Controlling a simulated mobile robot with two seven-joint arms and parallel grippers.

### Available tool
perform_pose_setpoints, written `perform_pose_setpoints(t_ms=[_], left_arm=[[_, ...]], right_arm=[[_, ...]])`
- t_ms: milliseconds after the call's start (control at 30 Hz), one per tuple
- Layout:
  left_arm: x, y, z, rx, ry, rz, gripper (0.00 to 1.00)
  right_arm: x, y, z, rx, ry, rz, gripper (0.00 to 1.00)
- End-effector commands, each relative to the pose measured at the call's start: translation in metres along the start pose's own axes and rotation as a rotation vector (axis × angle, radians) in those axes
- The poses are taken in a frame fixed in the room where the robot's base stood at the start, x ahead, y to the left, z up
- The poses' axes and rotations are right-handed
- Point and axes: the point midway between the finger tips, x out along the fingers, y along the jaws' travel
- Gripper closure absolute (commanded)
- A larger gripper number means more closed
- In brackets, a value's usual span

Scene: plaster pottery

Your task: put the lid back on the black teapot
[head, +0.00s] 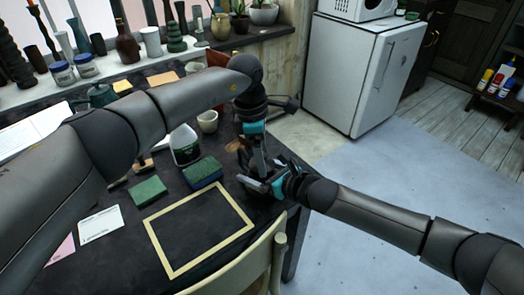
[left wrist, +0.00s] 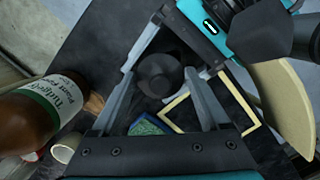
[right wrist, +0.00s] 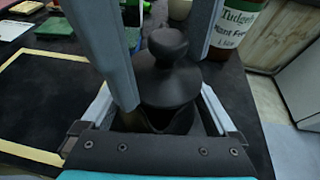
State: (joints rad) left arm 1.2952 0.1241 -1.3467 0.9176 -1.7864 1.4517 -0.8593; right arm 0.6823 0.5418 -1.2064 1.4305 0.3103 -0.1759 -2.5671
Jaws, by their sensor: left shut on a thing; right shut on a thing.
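The black teapot lid (right wrist: 162,80), with a round knob (right wrist: 168,44), stands over the dark teapot body (right wrist: 160,122) in the right wrist view. The lid also shows from above in the left wrist view (left wrist: 160,72). My left gripper (head: 262,165) reaches down from above, its two long fingers either side of the lid, shut on it. My right gripper (head: 252,184) comes in low from the right and is shut on the teapot body. Part of the pot's open rim seems to show below the lid. I cannot tell whether the lid touches it. In the head view the arms mostly hide the pot.
A brown labelled bottle (left wrist: 28,112) stands close to the grippers. A sponge (head: 202,170), a green pad (head: 149,191), a white bottle (head: 185,153) and a cup (head: 207,122) are left of them. The area inside the pale tape frame (head: 158,247) is clear. A chair (head: 268,258) stands at the front.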

Motion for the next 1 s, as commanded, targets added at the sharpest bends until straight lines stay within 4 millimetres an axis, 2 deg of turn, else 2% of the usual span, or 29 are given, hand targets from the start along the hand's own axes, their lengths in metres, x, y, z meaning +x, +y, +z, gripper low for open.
perform_pose_setpoints(t_ms=[1000], left_arm=[[0.011, -0.0004, -0.0014, 0.0, 0.0, -0.001, 0.77]], right_arm=[[0.0, -0.0003, -0.0002, 0.0, 0.001, -0.001, 1.0]])
